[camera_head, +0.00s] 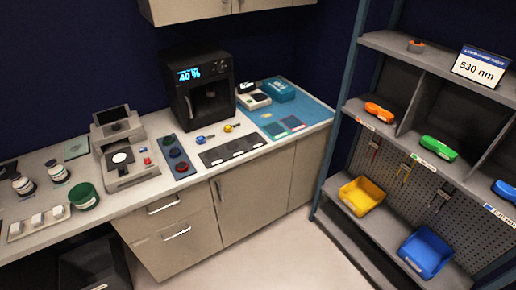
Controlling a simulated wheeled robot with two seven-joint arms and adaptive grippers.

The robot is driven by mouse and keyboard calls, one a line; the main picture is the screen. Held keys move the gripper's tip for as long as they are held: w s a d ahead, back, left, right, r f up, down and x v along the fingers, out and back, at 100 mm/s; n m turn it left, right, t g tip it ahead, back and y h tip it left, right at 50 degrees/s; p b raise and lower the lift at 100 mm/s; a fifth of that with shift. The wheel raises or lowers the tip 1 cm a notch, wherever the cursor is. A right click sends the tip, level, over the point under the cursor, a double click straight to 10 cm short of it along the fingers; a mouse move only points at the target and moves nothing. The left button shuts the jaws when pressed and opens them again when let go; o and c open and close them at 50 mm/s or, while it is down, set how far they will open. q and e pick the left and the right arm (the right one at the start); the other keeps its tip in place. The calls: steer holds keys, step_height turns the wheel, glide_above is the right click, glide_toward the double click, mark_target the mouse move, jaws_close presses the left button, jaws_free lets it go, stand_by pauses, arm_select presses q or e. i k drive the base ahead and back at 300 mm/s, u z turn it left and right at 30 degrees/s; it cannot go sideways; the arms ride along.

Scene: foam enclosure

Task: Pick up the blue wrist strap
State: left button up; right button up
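I cannot pick out the blue wrist strap for certain. A small blue item (205,138) lies on the counter beside a similar yellow item (231,127), just behind a dark strip; both are too small to identify. A blue rounded object (504,190) sits on the middle shelf of the rack at the right edge, partly cut off. Thin strap-like things (405,170) hang on the pegboard below that shelf, their colour unclear. Neither of my grippers is in view.
The counter (130,200) holds a dark machine with a lit display (207,85), a grey device (124,158), a green tub (83,195) and jars. The rack has orange (379,112) and green (438,148) objects, a yellow bin (362,195) and a blue bin (425,253). The floor (285,255) is clear.

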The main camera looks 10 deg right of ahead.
mark_target(201, 140)
steer(key=z, duration=0.5)
steer(key=k, duration=0.75)
steer(key=z, duration=0.7)
steer(key=i, duration=1.4)
steer(key=u, duration=0.85)
steer(key=i, duration=0.9)
steer(key=u, duration=0.9)
